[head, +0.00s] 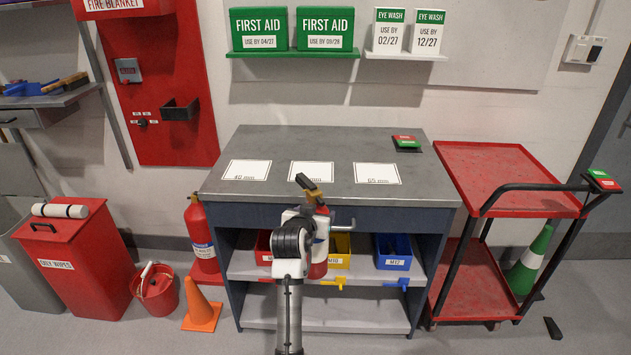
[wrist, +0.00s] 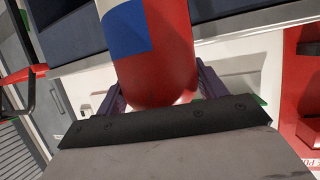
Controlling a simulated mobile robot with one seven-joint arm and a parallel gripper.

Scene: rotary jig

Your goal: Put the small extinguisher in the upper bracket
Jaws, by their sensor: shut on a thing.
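The small red extinguisher (head: 320,262) is upright in front of the workbench in the head view, partly hidden by my arm. In the wrist view the extinguisher (wrist: 170,60) is a red cylinder with a blue and white label, and its rounded end is between my fingers. My gripper (wrist: 160,92) is shut on it; in the head view the fingers are mostly hidden behind my wrist. A black bracket (head: 180,110) is fixed on the red wall panel (head: 165,60) at the upper left, and appears empty. My gripper is well to its right and lower.
A larger extinguisher (head: 203,240) stands left of the workbench (head: 330,142), near an orange cone (head: 202,312), red bucket (head: 157,290) and red bin (head: 68,240). Bins fill the shelf behind my gripper. A red trolley (head: 495,170) stands right. The benchtop is mostly clear.

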